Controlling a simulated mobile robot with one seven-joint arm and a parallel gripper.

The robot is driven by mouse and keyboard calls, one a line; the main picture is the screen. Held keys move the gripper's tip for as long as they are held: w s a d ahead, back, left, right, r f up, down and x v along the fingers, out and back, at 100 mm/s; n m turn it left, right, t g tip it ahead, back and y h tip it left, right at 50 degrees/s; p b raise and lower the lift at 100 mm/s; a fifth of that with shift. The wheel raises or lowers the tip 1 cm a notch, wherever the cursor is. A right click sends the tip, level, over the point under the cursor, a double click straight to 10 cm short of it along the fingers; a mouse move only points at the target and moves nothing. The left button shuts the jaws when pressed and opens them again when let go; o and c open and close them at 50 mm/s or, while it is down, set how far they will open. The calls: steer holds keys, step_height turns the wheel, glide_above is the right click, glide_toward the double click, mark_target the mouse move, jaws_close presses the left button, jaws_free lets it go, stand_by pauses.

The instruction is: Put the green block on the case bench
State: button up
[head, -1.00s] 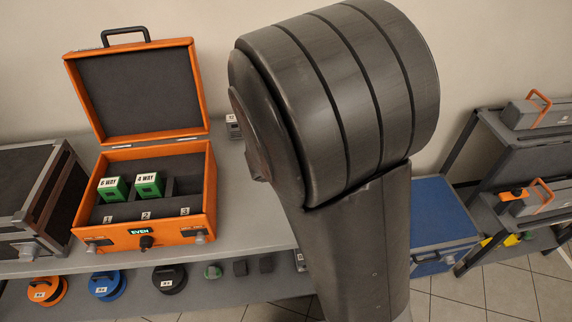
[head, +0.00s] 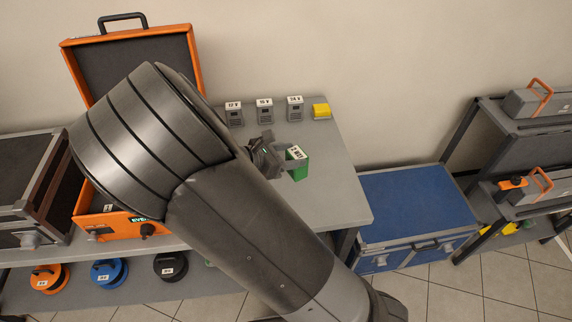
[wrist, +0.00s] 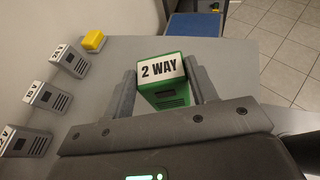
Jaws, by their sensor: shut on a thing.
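The green block (head: 300,170), with a white "2 WAY" label, is between the fingers of my gripper (head: 279,160) in the head view. In the wrist view the green block (wrist: 163,92) sits between the two dark fingers (wrist: 164,95), which are shut on it. The block is over the right part of the grey bench (head: 335,195) that bears the orange case. I cannot tell whether its underside touches the bench top.
The open orange case (head: 85,215) is partly hidden by my arm. Several grey units (head: 265,112) and a yellow block (head: 321,111) stand along the bench's back. A blue case (head: 415,205) lies right of the bench. The bench's front right is clear.

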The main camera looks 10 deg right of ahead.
steer(key=shift+w+a+f, duration=0.25)
steer(key=shift+a+f, duration=0.1)
steer(key=shift+a, duration=0.1)
steer(key=shift+f, duration=2)
steer(key=shift+f, duration=0.15)
steer(key=o, duration=1.5)
